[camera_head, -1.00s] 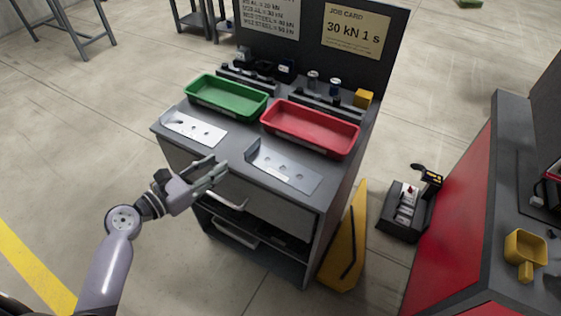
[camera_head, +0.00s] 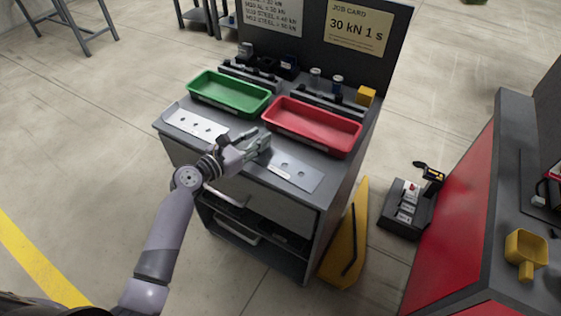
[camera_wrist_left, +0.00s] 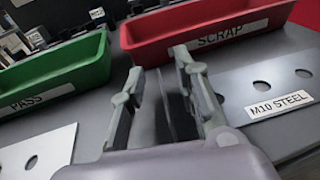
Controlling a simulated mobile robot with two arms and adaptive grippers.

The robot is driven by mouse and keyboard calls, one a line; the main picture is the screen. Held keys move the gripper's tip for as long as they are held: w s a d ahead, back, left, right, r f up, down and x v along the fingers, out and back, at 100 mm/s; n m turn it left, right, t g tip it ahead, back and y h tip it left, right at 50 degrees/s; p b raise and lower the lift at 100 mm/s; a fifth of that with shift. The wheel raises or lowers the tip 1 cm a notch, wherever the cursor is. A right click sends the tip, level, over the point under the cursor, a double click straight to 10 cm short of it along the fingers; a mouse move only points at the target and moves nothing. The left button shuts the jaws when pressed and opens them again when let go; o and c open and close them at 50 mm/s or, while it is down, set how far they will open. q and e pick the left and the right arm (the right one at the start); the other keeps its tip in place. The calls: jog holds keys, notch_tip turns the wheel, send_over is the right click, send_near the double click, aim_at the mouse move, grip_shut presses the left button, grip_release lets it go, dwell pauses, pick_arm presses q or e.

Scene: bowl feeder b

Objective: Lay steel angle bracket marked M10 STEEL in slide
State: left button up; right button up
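The steel angle bracket marked M10 STEEL (camera_head: 297,174) lies on the grey bench top, in front of the red tray. In the left wrist view its flat plate (camera_wrist_left: 245,88) has holes and the M10 STEEL label. My left gripper (camera_head: 264,143) is at the bracket's left end. In the left wrist view its two fingers (camera_wrist_left: 162,92) are apart, with a thin upright plate between them, apparently the bracket's raised flange. Gaps show beside this plate. My right gripper is not in view. I cannot identify the slide in these views.
A second bracket (camera_head: 195,123) lies at the bench's left. The green PASS tray (camera_head: 203,98) and red SCRAP tray (camera_head: 318,143) stand behind the brackets. A back panel holds a job card (camera_head: 357,27). A red cabinet (camera_head: 455,220) stands at the right.

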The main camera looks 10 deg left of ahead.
pick_arm(q)
jog(key=shift+c, duration=0.3)
grip_shut()
jog(key=shift+r, duration=0.1)
dwell(0.5)
